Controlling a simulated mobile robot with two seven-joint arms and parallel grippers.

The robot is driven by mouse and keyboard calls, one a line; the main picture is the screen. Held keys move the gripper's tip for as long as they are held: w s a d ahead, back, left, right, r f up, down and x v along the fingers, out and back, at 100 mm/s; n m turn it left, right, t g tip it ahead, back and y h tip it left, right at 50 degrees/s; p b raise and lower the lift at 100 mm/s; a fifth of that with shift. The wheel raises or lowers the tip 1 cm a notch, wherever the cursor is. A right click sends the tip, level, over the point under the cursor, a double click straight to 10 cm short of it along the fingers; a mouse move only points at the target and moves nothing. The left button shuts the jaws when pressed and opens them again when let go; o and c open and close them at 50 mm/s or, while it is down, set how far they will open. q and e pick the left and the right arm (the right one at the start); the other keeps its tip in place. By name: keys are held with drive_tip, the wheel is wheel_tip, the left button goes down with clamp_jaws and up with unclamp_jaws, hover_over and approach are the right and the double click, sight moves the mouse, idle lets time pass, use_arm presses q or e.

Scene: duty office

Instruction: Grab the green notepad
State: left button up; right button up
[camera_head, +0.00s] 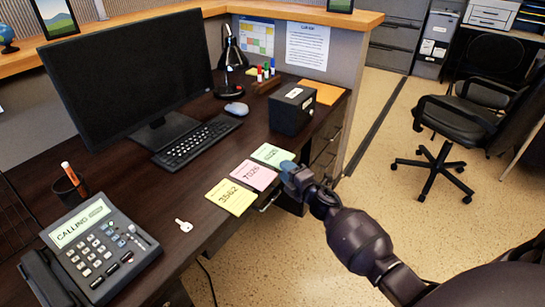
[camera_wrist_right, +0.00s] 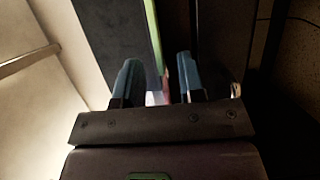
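The green notepad (camera_head: 272,155) lies on the dark desk near its front edge, with dark writing on it. Next to it lie a pink notepad (camera_head: 252,175) marked 7026 and a yellow notepad (camera_head: 230,197) marked 3562. My right gripper (camera_head: 288,170) is at the desk's front edge, at the near right corner of the green notepad. In the right wrist view its two blue fingers (camera_wrist_right: 157,82) stand apart. A thin green edge (camera_wrist_right: 153,38) shows ahead between them, with gaps on both sides. My left gripper is not in view.
A black box (camera_head: 291,110) stands behind the green notepad. A keyboard (camera_head: 196,142), mouse (camera_head: 237,109), key (camera_head: 184,225) and phone (camera_head: 92,246) are on the desk (camera_head: 190,195). Open floor (camera_head: 330,250) and an office chair (camera_head: 450,125) are at the right.

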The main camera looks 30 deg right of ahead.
drive_tip(key=shift+w, duration=0.45)
clamp_jaws()
